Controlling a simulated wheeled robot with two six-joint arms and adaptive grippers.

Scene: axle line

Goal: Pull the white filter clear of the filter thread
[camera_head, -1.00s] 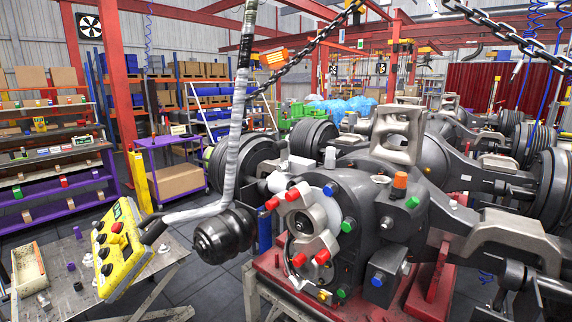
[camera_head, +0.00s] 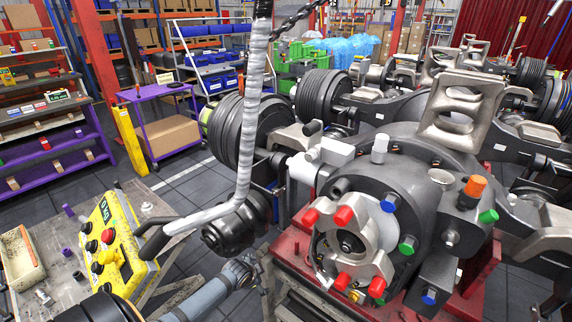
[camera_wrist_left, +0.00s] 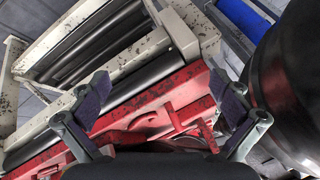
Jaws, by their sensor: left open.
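The white filter (camera_head: 303,168) is a short white cylinder on the left side of the dark axle housing (camera_head: 375,185) in the head view. It looks attached there; its thread is hidden. My left gripper (camera_head: 262,275) is low and in front of the housing, below and left of the filter and apart from it. In the left wrist view its two fingers (camera_wrist_left: 160,92) are spread with nothing between them. The filter cannot be made out in that view. My right gripper is in neither view.
A black round part (camera_wrist_left: 290,85) is close on the right.

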